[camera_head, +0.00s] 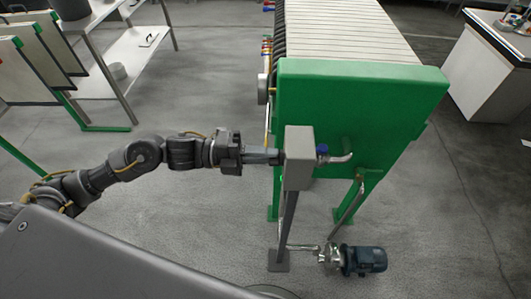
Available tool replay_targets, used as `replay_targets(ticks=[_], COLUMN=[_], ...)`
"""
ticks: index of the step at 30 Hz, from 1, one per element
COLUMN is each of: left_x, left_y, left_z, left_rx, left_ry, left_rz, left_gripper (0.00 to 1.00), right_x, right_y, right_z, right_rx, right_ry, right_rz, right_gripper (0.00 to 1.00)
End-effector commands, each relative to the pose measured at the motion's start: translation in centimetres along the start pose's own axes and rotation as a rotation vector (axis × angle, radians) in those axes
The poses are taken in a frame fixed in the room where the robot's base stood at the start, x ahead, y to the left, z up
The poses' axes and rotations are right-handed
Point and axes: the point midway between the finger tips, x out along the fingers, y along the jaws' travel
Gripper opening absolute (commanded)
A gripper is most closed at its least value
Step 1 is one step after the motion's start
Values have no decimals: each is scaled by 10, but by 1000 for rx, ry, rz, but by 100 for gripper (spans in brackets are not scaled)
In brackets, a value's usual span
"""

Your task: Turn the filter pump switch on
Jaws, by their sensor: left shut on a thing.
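A grey switch box (299,158) stands on a metal post in front of the green filter press (355,105). My left gripper (277,157) reaches in from the left and its fingertips are at the box's left side. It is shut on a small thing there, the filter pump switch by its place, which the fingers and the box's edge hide. I cannot tell which way the switch is turned. The pump with its blue motor (366,260) sits on the floor below, to the right of the post's foot. My right gripper is not in view.
A pipe with a blue valve handle (322,150) is just right of the box. A metal shelf table (125,60) stands at the back left, and green-edged panels (30,60) are at the far left. A white cabinet (490,70) is at the right. The floor between is clear.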

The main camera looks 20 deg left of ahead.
Motion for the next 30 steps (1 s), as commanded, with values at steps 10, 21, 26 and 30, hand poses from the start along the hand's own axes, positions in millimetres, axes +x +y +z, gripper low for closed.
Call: replay_targets(ticks=[10, 21, 26, 30], left_x=[0, -1, -16, -43], left_y=[0, 0, 3, 6], left_z=[0, 0, 0, 1], left_rx=[-1, 0, 0, -1], left_ry=[-1, -1, -2, -4], left_rz=[0, 0, 2, 6], left_gripper=[21, 33, 33, 33], right_x=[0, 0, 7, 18], right_y=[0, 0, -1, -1], right_z=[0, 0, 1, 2], right_rx=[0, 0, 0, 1], right_ry=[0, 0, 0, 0], right_rz=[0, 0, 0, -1], right_gripper=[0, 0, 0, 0])
